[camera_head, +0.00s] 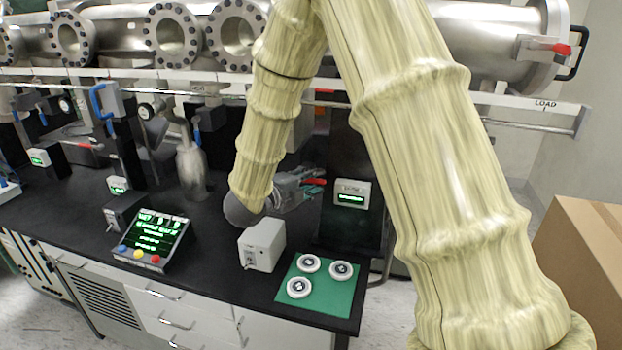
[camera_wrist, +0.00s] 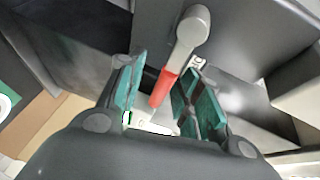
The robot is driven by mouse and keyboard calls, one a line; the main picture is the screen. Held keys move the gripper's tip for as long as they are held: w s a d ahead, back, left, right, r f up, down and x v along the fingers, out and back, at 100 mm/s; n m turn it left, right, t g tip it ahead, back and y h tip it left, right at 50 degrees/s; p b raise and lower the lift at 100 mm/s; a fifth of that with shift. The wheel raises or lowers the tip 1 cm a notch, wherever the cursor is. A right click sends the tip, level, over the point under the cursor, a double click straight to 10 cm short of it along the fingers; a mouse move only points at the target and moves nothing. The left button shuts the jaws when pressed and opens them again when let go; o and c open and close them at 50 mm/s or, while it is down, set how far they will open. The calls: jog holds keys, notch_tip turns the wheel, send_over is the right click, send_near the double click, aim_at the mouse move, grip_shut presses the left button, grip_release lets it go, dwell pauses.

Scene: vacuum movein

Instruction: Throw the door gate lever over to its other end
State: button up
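A lever with a red grip (camera_head: 314,181) shows beside my gripper (camera_head: 293,188) in the head view, low behind the bench's front part. In the wrist view the lever has a grey arm and round grey hub (camera_wrist: 195,22) and a red grip (camera_wrist: 163,88). The red grip points down into the space between the teal fingers of my gripper (camera_wrist: 167,68). The fingers are apart, one on each side of the grip, with gaps visible. Whether either touches it I cannot tell. My arm hides part of the surroundings in the head view.
A small display box (camera_head: 350,193) stands right of the lever. A grey box (camera_head: 262,245) and a green mat (camera_head: 330,292) with white discs are in front. A control panel (camera_head: 153,240) is left. Another red-tipped handle (camera_head: 562,48) is on the steel chamber, upper right.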

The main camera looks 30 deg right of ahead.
jog(key=shift+s+d+r, duration=0.25)
jog(key=shift+s+r, duration=0.1)
jog(key=shift+s, duration=0.3)
jog(key=shift+w+f, duration=0.3)
jog(key=shift+w, duration=0.15)
jog(key=shift+w+f, duration=0.1)
jog(key=shift+w, duration=0.05)
jog(key=shift+c, duration=0.7)
jog(key=shift+s+r, duration=0.25)
jog(key=shift+s, duration=0.05)
grip_shut()
jog(key=shift+w+f, duration=0.1)
